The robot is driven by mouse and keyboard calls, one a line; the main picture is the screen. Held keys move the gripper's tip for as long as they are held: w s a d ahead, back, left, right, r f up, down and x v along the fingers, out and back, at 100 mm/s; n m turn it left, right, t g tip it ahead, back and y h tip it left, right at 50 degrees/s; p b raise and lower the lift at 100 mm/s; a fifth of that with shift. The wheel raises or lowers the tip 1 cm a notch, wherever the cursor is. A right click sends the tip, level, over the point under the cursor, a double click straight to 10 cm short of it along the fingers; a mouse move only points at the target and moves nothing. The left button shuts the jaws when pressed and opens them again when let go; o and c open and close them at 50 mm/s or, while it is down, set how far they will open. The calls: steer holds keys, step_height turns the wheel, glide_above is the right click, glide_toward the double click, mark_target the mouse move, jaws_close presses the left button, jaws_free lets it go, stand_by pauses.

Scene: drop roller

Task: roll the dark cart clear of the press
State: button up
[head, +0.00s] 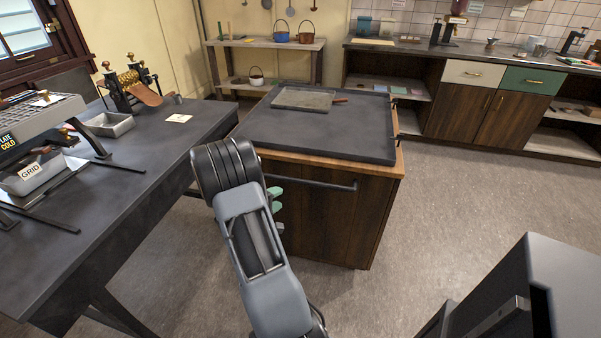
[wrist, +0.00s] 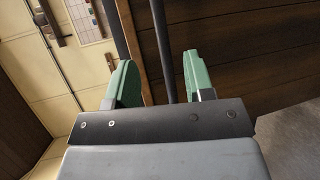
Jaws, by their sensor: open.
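The dark cart, seen as a dark wood body (head: 325,220) with a dark slab top (head: 350,135), stands in the middle of the head view, beside the left bench. A dark bar handle (head: 325,184) runs along its near side. My gripper (head: 275,199) is low at the cart's near left side, with its green fingers partly hidden by my arm. In the wrist view my gripper (wrist: 162,85) is open, and the dark bar (wrist: 163,45) appears between its fingers; I cannot tell its depth. A machine with "GRID" and "PLATE COLD" labels (head: 40,125), possibly the press, stands on the left bench.
The left bench (head: 140,165) stands close to the cart's left. A dark box-like unit (head: 560,290) fills the near right corner. Shelves (head: 265,43) and counters (head: 480,100) line the back. The floor (head: 450,220) right of the cart is clear. A flat tray (head: 303,99) lies on the cart.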

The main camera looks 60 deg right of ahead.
mark_target(299, 183)
steer(key=shift+n+t+h, duration=0.3)
steer(key=shift+t+h, duration=0.1)
steer(key=shift+t, duration=0.1)
steer(key=d+f, duration=0.1)
steer(key=d, duration=0.4)
steer(key=d+f, duration=0.1)
steer(key=d, duration=0.4)
steer(key=d+f, duration=0.1)
steer(key=d, duration=0.4)
steer(key=shift+s+f, duration=0.1)
steer(key=shift+s, duration=0.2)
steer(key=shift+c, duration=0.3)
jaws_close()
